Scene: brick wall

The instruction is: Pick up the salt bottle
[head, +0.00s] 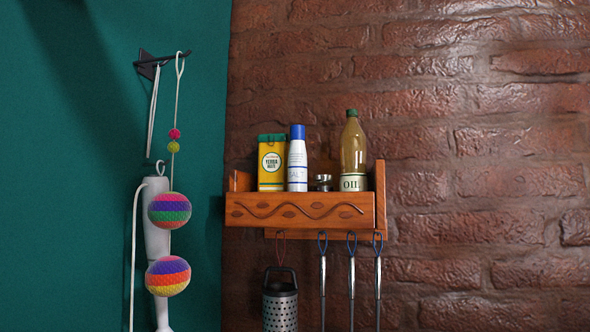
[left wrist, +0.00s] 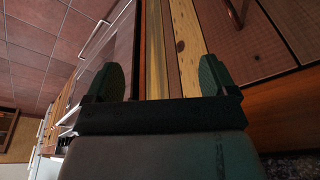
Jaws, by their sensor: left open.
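The salt bottle (head: 297,160) is white with a blue cap and stands upright on the wooden wall shelf (head: 300,210) in the head view. It is between a yellow yerba mate box (head: 271,165) on its left and a small metal-topped jar (head: 323,182) on its right. The shelf's front board hides its base. My left gripper (left wrist: 165,80) shows only in the left wrist view, with its two dark fingertips wide apart and nothing between them. That view shows cabinets and wooden boards, not the bottle. My right gripper is in neither view.
An oil bottle (head: 353,155) stands at the shelf's right end. Several utensils and a metal grater (head: 280,302) hang below. The space above the shelf is clear.

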